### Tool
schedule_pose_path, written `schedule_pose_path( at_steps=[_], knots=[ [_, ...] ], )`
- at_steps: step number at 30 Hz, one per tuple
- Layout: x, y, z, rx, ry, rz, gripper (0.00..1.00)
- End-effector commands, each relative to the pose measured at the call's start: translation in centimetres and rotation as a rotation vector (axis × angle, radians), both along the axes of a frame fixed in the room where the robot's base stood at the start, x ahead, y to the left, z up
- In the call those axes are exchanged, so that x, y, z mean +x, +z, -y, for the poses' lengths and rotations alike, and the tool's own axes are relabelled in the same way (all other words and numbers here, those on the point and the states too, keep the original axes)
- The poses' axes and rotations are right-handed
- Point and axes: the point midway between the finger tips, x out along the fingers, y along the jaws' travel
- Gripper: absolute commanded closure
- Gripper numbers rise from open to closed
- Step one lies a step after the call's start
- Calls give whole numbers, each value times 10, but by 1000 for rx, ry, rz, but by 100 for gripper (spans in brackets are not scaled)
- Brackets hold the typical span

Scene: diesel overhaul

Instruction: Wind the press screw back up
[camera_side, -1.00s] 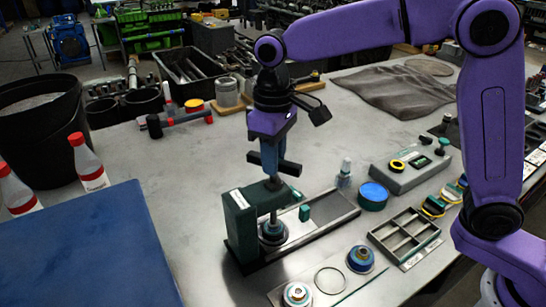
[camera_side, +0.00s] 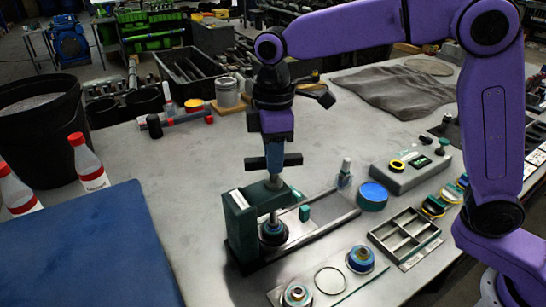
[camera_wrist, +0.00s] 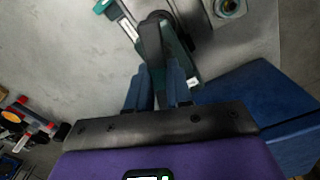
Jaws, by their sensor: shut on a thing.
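The press (camera_side: 240,222) has a green frame and stands upright on the bench, with a dark crossbar handle (camera_side: 291,160) on top of its screw (camera_side: 274,183). My gripper (camera_side: 274,158) points down over the press, its blue fingers shut on the middle of the crossbar.
A green block (camera_side: 304,213) sits on the rail right of the press. A small bottle (camera_side: 345,174), a blue-topped round tin (camera_side: 372,195) and a compartment tray (camera_side: 405,236) stand further right. A blue mat (camera_side: 85,250) lies left.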

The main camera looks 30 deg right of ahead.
Motion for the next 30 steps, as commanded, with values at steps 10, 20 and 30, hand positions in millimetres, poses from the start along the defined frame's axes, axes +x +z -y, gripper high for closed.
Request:
schedule_pose_path(
  at_steps=[10, 20, 30],
  knots=[
    [0, 3, 0, 1, 301, 1, 100],
    [0, 3, 0, 1, 318, 1, 100],
    [0, 5, 0, 1, 663, 2, 100]
  ],
)
